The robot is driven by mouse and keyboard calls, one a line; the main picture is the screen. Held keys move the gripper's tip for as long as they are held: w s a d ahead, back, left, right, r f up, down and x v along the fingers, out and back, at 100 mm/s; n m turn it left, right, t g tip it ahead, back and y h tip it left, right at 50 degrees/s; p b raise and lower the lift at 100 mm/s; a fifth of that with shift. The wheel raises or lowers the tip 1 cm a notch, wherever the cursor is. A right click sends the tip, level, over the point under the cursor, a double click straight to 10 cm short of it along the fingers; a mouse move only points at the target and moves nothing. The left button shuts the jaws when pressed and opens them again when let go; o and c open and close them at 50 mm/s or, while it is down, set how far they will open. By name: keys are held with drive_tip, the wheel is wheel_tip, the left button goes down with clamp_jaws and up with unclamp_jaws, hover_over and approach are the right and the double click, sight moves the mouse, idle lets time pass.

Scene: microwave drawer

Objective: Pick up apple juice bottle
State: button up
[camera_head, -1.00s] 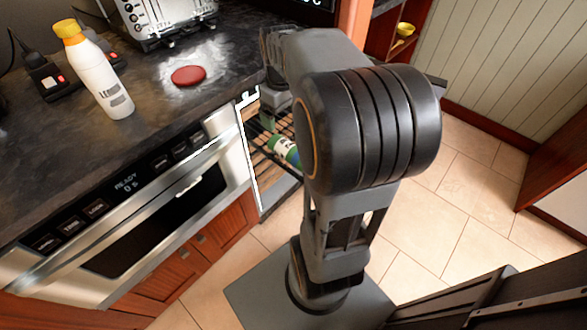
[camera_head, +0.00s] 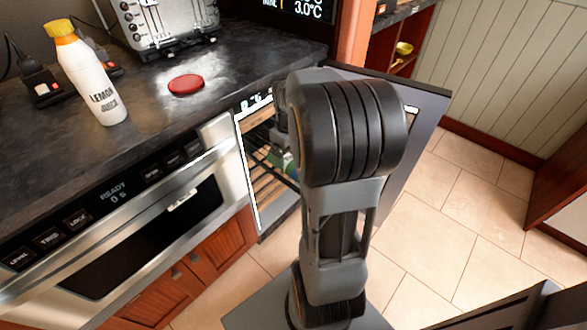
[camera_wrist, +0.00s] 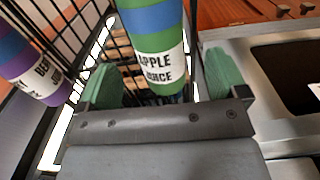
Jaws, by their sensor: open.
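The apple juice bottle (camera_wrist: 155,40) is green and blue with a white label reading APPLE JUICE. In the wrist view it lies between the two green fingertips of my gripper (camera_wrist: 162,78). The fingers are open, one on each side, and gaps show beside the bottle. In the head view only a green part of a bottle (camera_head: 284,161) shows inside the open, lit fridge, mostly behind my arm. My gripper is largely hidden there.
A purple and blue bottle (camera_wrist: 30,70) stands left of my gripper by the dark wire rack. The open fridge door (camera_head: 425,115) is right of my arm. A lemon bottle (camera_head: 88,75), red disc (camera_head: 186,85) and toaster (camera_head: 165,25) are on the counter (camera_head: 225,75).

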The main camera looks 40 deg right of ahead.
sight(291, 159)
wheel_tip(291, 159, down, 5)
drive_tip(key=shift+d+r+b, duration=0.1)
drive_tip(key=shift+r+b, duration=0.05)
drive_tip(key=shift+b, duration=0.7)
drive_tip(key=shift+r, duration=0.1)
drive_tip(key=c, duration=1.3)
